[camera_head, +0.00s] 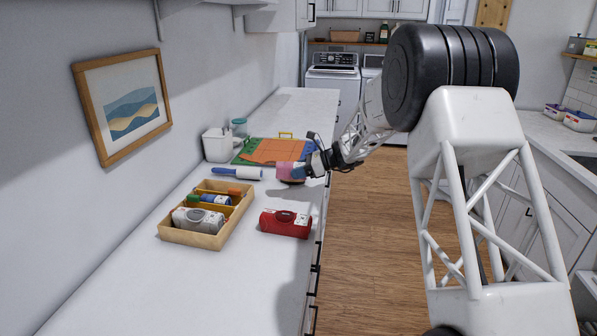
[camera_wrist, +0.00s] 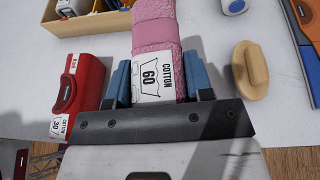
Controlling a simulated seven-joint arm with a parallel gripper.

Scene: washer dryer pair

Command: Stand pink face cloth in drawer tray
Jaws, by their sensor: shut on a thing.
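The pink face cloth (camera_wrist: 160,28) is a rolled bundle with a white "COTTON 60" band. My gripper (camera_wrist: 157,72) is shut on it, with a blue finger on each side. In the head view the cloth (camera_head: 287,171) is above the counter, to the right of and beyond the wooden drawer tray (camera_head: 190,238). The tray has dividers. A grey bundle (camera_head: 198,220) with a white label lies in its near compartment, and blue, green and orange items lie farther back. The tray's edge also shows at the top left of the wrist view (camera_wrist: 90,24).
A red bundle (camera_head: 286,223) lies on the counter right of the tray. A blue-handled roller (camera_head: 236,173) lies behind the tray, near a white container (camera_head: 217,145) and a green and orange mat (camera_head: 262,151). A wooden knob-like object (camera_wrist: 250,70) is right of my gripper. The near counter is clear.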

